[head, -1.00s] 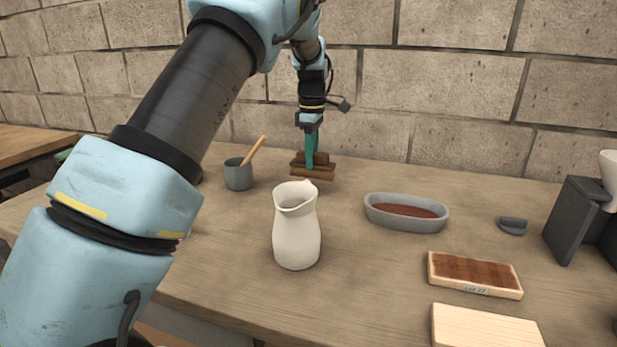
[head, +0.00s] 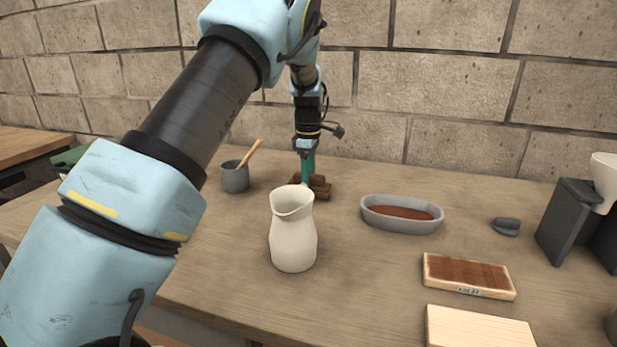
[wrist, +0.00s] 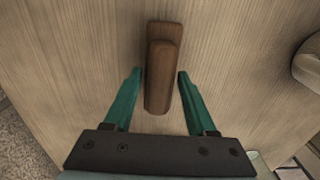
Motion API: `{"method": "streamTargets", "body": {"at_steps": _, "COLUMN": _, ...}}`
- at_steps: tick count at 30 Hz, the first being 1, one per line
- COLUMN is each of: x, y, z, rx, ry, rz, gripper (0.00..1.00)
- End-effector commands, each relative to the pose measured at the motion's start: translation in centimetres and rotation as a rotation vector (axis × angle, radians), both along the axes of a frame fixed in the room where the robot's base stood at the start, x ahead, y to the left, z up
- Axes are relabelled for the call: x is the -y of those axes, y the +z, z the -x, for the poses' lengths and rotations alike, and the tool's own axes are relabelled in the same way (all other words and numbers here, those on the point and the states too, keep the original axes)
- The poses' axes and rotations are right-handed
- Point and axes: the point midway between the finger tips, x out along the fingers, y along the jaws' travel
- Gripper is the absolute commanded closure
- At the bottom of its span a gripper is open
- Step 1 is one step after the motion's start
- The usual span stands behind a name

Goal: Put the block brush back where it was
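The block brush (head: 319,187) is a brown wooden block with a narrower raised grip. In the head view it appears to rest on the table near the wall, partly behind the white pitcher's rim. In the wrist view the brush (wrist: 160,85) lies between the two teal fingers. My gripper (wrist: 160,75) is open around the brush's grip, with a thin gap on each side. In the head view my gripper (head: 308,170) points down at the brush, its fingertips low over it.
The white pitcher (head: 293,235) stands close in front. A grey cup (head: 235,179) with a wooden stick is left. A grey oval dish (head: 402,226), a labelled brown-topped block (head: 467,290) and a pale board (head: 478,330) are right. The brick wall (head: 440,90) is close behind.

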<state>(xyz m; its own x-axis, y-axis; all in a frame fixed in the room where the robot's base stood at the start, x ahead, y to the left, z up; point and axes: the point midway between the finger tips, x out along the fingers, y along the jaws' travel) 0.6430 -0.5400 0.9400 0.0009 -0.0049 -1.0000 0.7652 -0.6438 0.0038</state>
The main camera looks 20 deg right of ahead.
Motion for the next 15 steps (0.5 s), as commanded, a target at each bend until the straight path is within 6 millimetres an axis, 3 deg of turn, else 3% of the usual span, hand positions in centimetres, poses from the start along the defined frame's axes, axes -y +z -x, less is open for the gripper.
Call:
{"method": "streamTargets", "body": {"at_steps": 4, "x": 0.00, "y": 0.01, "z": 0.00, "rx": 0.000, "ry": 0.000, "rz": 0.000, "gripper": 0.26}}
{"method": "streamTargets", "body": {"at_steps": 15, "x": 0.06, "y": 0.82, "z": -0.05, "rx": 0.002, "ry": -0.001, "rz": 0.002, "gripper": 0.26}}
